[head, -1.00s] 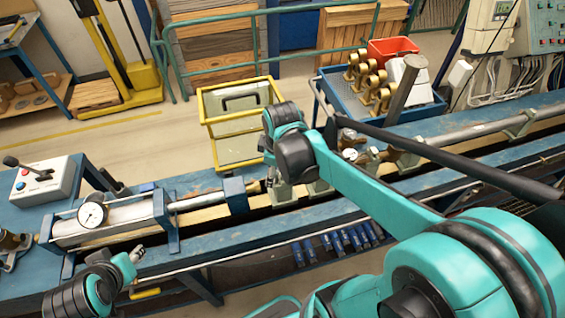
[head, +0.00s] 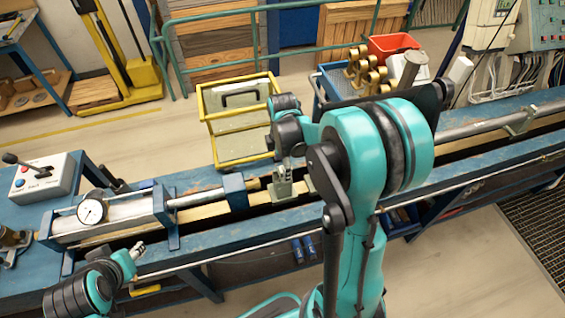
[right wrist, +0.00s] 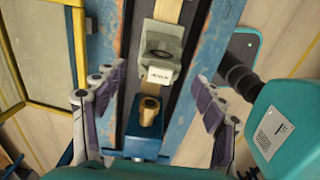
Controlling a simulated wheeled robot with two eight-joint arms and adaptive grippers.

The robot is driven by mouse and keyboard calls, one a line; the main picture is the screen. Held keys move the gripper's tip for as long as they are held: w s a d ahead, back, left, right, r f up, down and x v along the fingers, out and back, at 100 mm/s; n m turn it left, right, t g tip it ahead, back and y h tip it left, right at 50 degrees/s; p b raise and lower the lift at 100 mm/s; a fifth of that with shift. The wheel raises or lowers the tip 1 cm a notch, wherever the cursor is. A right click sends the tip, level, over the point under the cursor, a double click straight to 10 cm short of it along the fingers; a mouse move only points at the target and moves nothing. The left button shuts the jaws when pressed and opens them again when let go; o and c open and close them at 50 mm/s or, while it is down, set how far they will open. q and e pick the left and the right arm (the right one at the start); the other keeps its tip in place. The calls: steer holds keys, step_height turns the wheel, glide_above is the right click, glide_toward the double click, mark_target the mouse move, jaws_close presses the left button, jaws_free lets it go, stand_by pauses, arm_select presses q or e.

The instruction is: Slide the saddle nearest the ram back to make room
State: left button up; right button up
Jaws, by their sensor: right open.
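The ram (head: 120,216), a silver cylinder with a dial gauge, lies at the left of the bench; its rod runs right through a blue block (head: 236,192). Just beyond the rod's brass tip (right wrist: 149,110) stands the nearest saddle (head: 281,188), a grey-green block on the rail. It also shows in the right wrist view (right wrist: 160,62), with a small label. My right gripper (head: 285,172) is above this saddle, its fingers spread to either side and holding nothing. My left gripper (head: 134,251) is by the bench's front edge; its finger opening is unclear.
Another saddle (head: 309,184) stands to the right, partly hidden by my right arm. A yellow-framed cart (head: 238,120) stands behind the bench. A blue tray with brass fittings (head: 365,72) and a red bin (head: 391,45) are at the back. A control box (head: 45,178) sits left.

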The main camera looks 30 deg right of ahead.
mark_target(282, 182)
step_height(282, 182, down, 6)
steer(key=shift+f+b, duration=0.1)
steer(key=shift+b, duration=0.45)
jaws_close()
